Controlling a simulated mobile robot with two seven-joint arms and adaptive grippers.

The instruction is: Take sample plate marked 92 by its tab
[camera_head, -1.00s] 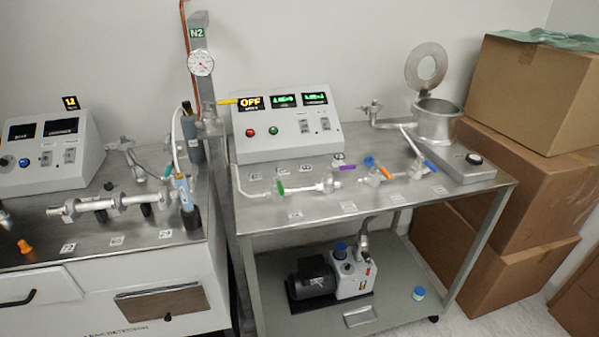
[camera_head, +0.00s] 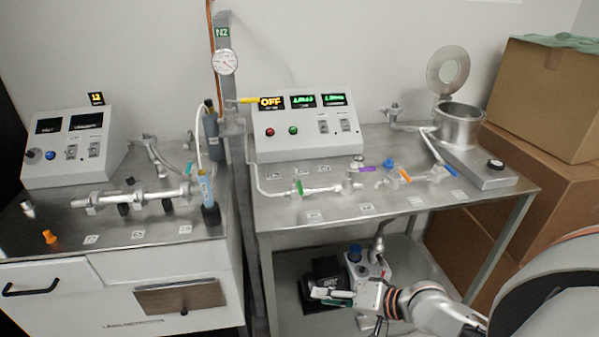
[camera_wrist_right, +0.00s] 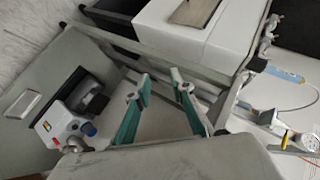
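I cannot make out a sample plate marked 92 in either view. Small white marked labels lie along the front of the left bench (camera_head: 138,235) and the right cart (camera_head: 365,207), too small to read surely. My right gripper (camera_head: 332,294) reaches in from the lower right in the head view, in front of the cart's lower shelf. In the right wrist view its two green-padded fingers (camera_wrist_right: 160,88) stand apart with nothing between them. My left gripper is not in view.
The pump (camera_head: 365,265) stands on the lower shelf, partly hidden by my right arm. The cart carries a control box (camera_head: 305,130), valves and an open-lidded chamber (camera_head: 458,125). Cardboard boxes (camera_head: 545,100) stack at the right. A gauge post (camera_head: 225,62) stands between the benches.

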